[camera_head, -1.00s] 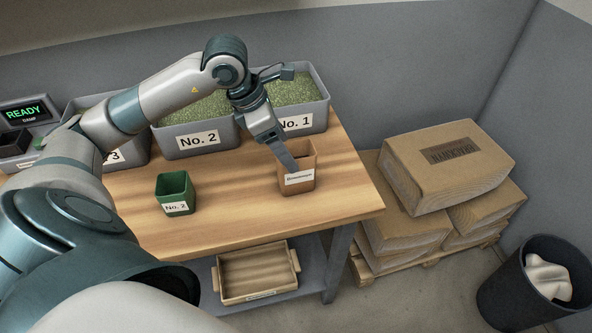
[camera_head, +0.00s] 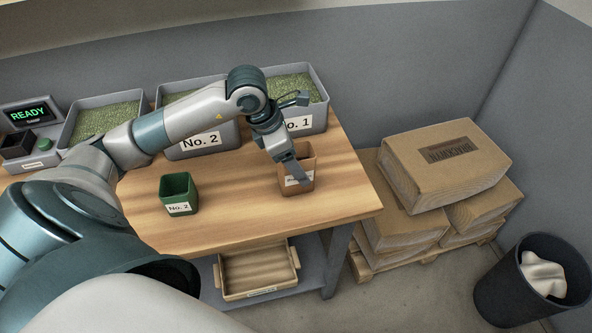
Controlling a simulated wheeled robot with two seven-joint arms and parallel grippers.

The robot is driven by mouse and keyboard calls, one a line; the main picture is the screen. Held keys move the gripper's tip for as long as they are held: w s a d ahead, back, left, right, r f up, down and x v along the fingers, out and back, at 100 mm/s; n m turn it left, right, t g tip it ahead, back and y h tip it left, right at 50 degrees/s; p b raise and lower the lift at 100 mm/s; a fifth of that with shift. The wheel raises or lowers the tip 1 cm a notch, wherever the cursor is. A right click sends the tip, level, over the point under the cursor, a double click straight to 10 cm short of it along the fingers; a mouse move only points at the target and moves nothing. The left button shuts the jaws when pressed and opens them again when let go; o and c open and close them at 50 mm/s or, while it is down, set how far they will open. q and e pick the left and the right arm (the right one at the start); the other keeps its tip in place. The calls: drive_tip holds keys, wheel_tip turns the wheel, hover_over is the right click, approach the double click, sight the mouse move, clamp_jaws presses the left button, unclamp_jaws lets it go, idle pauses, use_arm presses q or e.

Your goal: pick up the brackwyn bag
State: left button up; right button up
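The label is partly covered and too small to read. My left gripper (camera_head: 299,177) reaches down at this bag, its dark fingers overlapping the bag's front and label. I cannot tell whether the fingers are open or closed on it. A large brown package (camera_head: 435,172) with a dark stamp that seems to read BRACKWYN lies on top of the pallet stack at right, apart from the gripper. My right gripper is not in view.
A green open box labelled No. 2 (camera_head: 179,193) stands left of the brown bag on the table (camera_head: 240,215). Grey bean bins, one labelled No. 2 (camera_head: 200,140), line the back. A tray (camera_head: 259,270) sits on the lower shelf. A dark waste bin (camera_head: 520,300) stands at right.

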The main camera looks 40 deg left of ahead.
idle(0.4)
use_arm(q)
drive_tip(key=c, duration=1.2)
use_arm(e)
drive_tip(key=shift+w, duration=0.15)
use_arm(q)
drive_tip(key=shift+r, duration=0.1)
